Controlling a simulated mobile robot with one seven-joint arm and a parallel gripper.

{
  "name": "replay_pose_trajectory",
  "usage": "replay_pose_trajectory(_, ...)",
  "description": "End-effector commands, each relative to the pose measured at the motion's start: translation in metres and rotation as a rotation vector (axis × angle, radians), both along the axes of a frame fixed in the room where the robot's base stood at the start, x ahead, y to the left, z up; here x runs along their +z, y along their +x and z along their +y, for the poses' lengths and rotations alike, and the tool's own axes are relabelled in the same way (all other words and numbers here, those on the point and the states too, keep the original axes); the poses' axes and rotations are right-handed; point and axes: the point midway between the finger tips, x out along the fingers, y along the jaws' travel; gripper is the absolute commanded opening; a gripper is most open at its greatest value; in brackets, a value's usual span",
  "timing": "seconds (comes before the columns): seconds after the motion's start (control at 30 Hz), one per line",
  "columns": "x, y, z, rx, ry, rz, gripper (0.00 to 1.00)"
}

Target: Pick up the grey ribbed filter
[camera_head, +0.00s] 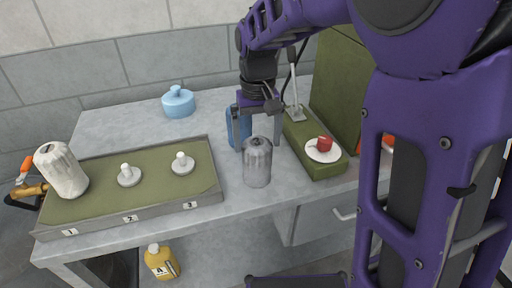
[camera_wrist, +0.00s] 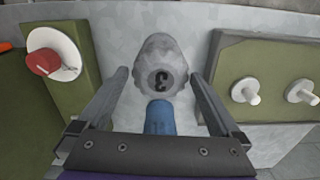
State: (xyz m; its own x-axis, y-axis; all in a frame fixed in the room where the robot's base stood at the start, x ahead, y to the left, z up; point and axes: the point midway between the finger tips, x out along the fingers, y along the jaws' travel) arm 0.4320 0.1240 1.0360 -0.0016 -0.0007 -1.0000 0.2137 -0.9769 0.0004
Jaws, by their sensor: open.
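The grey ribbed filter (camera_head: 257,165) stands upright near the front edge of the bench, right of the green tray. In the wrist view the filter (camera_wrist: 158,50) shows its top, with a dark mark like a 3. My gripper (camera_head: 256,143) is open, pointing down just behind the filter in the head view. In the wrist view, my gripper's fingertips (camera_wrist: 158,75) are spread to either side of the filter's near part, with gaps. I cannot tell whether they reach down to its height. A blue container (camera_wrist: 158,118) shows between the fingers, nearer the palm.
A green tray (camera_head: 130,219) numbered 1 to 3 holds a whitish ribbed filter (camera_head: 62,172) and two white posts. A green block (camera_head: 327,170) at right bears a white disc (camera_head: 313,154) with a red piece. A light-blue container (camera_head: 178,102) stands at the back.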

Motion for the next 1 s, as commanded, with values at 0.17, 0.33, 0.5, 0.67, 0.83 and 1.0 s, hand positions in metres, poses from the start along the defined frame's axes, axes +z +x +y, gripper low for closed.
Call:
replay_pose_trajectory(0.17, -0.029, 0.000, 0.000, -0.001, 0.000, 0.001, 1.00)
replay_pose_trajectory(0.33, -0.038, 0.000, 0.000, -0.001, 0.000, 0.000, 1.00)
replay_pose_trajectory(0.5, -0.062, 0.000, 0.001, -0.001, 0.000, 0.002, 1.00)
replay_pose_trajectory(0.67, -0.083, 0.000, 0.001, -0.001, 0.000, 0.001, 1.00)
replay_pose_trajectory(0.83, -0.088, 0.001, 0.001, -0.001, 0.000, -0.001, 1.00)
replay_pose_trajectory(1.0, -0.087, 0.001, 0.001, -0.001, 0.000, -0.001, 0.95)
